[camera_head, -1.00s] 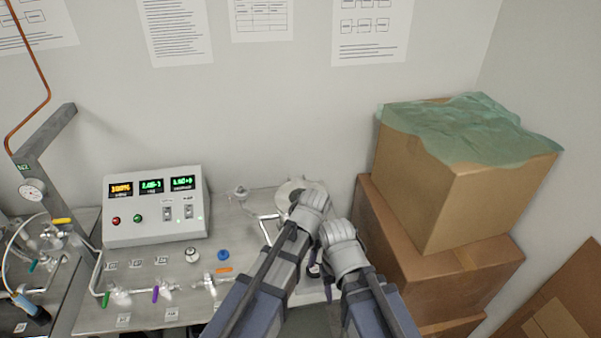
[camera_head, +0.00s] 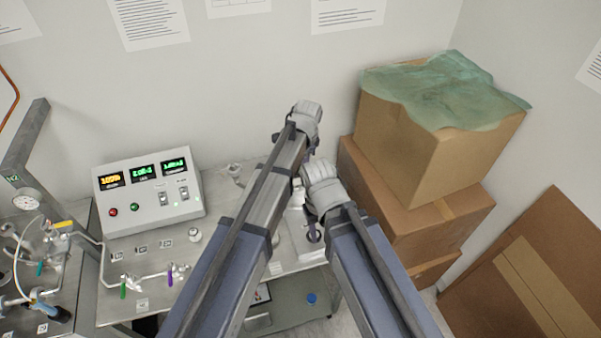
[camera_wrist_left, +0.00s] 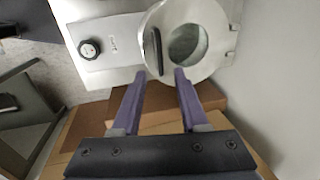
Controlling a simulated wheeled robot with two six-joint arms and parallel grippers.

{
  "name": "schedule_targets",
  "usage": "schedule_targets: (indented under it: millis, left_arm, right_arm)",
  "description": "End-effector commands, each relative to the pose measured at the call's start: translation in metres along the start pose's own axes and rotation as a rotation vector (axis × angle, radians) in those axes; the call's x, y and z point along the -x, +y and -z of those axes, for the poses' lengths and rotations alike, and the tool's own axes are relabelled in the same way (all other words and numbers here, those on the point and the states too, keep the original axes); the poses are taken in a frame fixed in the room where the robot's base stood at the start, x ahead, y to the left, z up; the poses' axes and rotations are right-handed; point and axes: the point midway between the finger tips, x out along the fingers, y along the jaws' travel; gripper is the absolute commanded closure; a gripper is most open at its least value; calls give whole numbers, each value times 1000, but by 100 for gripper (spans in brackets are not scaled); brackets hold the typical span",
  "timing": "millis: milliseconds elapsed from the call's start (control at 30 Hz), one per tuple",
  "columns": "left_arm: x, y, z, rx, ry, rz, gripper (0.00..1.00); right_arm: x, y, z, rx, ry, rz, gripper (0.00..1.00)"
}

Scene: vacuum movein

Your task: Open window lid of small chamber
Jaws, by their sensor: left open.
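In the left wrist view, the small chamber's round pale window lid (camera_wrist_left: 216,61) has a round window (camera_wrist_left: 188,43) and a dark bar handle (camera_wrist_left: 152,50) on its left side. My left gripper (camera_wrist_left: 160,74) is open and empty, with its fingertips at the lid's lower edge, near the handle; I cannot tell if they touch. In the head view, my arms hide the lid and most of the chamber. My left wrist (camera_head: 305,115) is over the chamber's far side. My right wrist (camera_head: 322,188) is beside it, nearer me, and its fingers are hidden.
A control box (camera_head: 150,193) with lit displays stands on the bench to the left, with valves and piping in front. Stacked cardboard boxes (camera_head: 425,155), topped by green sheeting, stand close on the right.

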Motion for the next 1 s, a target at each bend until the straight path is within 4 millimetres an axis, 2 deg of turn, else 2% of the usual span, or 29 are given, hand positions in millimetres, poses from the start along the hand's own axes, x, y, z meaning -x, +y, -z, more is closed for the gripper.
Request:
schedule_targets:
  millis: [33, 300, 500, 867, 1000]
  left_arm:
    - [-10, 1, 0, 0, 0, 0, 56]
    - [-45, 1, 0, 1, 0, 0, 56]
    - [-65, 1, 0, 0, 0, 0, 56]
    - [-67, 0, 0, 0, 0, 0, 56]
    - [-67, 0, 0, 1, 0, 0, 72]
  right_arm:
    - [-10, -1, 1, 2, 0, 0, 50]
    - [-44, -4, 3, 5, 2, -1, 50]
    - [-63, -6, 4, 3, 3, -1, 50]
    - [-65, -6, 5, 2, 3, -1, 50]
    - [-65, -6, 5, 2, 3, -1, 50]
